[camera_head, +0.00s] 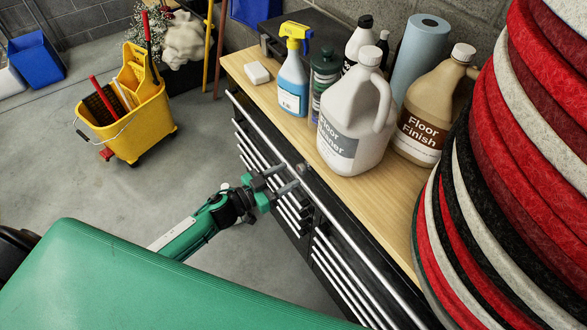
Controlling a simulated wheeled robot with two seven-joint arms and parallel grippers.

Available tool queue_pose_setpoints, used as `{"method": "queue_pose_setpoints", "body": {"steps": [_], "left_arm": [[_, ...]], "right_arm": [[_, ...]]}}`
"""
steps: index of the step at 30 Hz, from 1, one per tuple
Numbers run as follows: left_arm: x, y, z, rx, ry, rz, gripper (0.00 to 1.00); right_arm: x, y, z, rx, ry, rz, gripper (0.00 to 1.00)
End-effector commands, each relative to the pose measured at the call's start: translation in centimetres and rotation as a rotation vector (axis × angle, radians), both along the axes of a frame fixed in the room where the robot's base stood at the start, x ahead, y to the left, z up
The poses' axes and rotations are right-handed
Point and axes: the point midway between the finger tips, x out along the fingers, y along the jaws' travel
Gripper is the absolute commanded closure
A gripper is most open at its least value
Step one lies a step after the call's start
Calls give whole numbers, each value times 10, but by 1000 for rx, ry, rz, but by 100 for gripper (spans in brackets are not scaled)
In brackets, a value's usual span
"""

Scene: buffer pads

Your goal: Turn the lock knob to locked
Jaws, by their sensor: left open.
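A small round grey fitting (302,167), which looks like the lock knob, sits on the upper front of the black tool cabinet (335,215). It is too small to tell which way it is turned. My left gripper (288,177) is in front of the cabinet, with its two grey fingers apart and nothing between them. The fingertips point toward the cabinet front, just left of and below the fitting, and appear close to it. I cannot tell whether they touch. My right gripper is out of view.
A wooden top (375,190) bears a floor cleaner jug (352,120), a floor finish jug (430,110), a spray bottle (292,85) and other bottles. Stacked red, black and white pads (500,190) rise at right. A yellow mop bucket (130,120) stands on open floor at left.

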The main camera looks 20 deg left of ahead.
Motion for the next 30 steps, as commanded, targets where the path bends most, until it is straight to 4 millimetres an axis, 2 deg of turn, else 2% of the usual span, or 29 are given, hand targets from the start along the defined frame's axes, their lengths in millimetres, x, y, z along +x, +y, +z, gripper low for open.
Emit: {"method": "queue_pose_setpoints", "body": {"steps": [6, 18, 25, 30], "left_arm": [[20, -16, 1, -1, -1, 0, 49], [25, -20, 0, 0, 0, -1, 49], [24, -20, 0, 0, 0, -1, 93], [24, -20, 0, 4, -3, -1, 93]], "right_arm": [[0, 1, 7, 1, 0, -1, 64], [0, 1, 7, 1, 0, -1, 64], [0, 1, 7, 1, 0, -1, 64], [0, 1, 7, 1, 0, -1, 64]]}}
